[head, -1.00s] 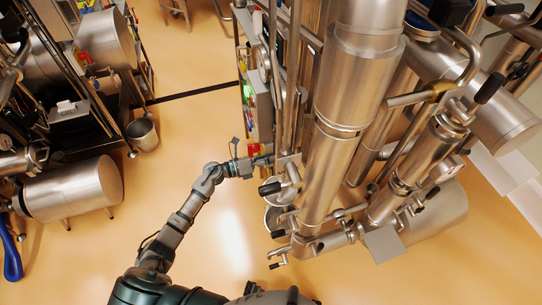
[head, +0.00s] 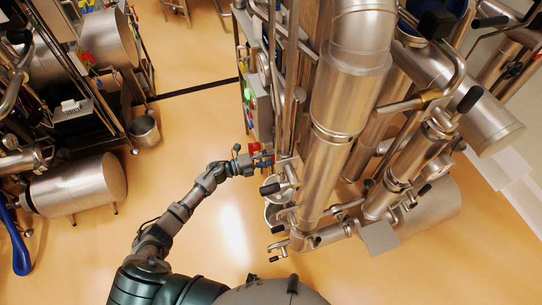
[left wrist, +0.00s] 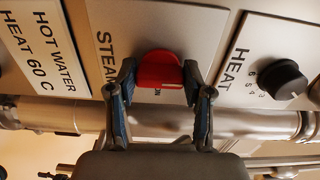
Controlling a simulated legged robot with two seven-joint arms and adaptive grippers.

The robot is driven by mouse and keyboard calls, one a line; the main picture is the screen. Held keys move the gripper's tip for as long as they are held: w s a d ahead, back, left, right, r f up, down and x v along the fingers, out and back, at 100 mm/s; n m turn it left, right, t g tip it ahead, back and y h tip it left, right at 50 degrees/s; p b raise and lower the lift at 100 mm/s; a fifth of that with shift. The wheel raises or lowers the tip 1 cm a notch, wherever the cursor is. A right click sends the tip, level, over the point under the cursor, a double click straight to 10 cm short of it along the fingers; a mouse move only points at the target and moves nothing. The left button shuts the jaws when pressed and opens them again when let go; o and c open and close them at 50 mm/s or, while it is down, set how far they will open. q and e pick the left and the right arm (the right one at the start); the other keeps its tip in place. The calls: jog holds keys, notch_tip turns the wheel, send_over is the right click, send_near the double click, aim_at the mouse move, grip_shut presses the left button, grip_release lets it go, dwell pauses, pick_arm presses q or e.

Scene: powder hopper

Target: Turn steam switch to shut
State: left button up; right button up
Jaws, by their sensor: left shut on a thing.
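The steam switch is a red knob (left wrist: 158,72) on a pale panel (left wrist: 118,40) marked "STEAM" in the left wrist view. Part of a word ending in "ON" shows just below the knob. My left gripper (left wrist: 160,85) has its two blue-padded fingers on either side of the red knob, shut on it. In the head view my left gripper (head: 257,161) reaches the side of the steel machine, where a bit of red shows at its tip. The rest of the switch's markings are hidden by the knob and fingers. My right gripper is not in view.
A black "HEAT" dial (left wrist: 282,79) is right of the switch, and a "HOT WATER HEAT 60 C" label (left wrist: 42,48) is left. A steel pipe (left wrist: 55,115) runs below the panels. Large steel pipes (head: 350,90) stand right of my arm; open floor (head: 190,120) lies left.

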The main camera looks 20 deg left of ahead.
pick_arm(q)
jog(key=shift+w+a+n, duration=0.1)
jog(key=shift+n, duration=0.3)
dwell(0.3)
jog(key=o, duration=1.1)
jog(key=shift+f, duration=0.15)
jog(key=shift+o, duration=0.2)
jog(key=v, duration=1.2)
jog(key=shift+w+f, duration=0.1)
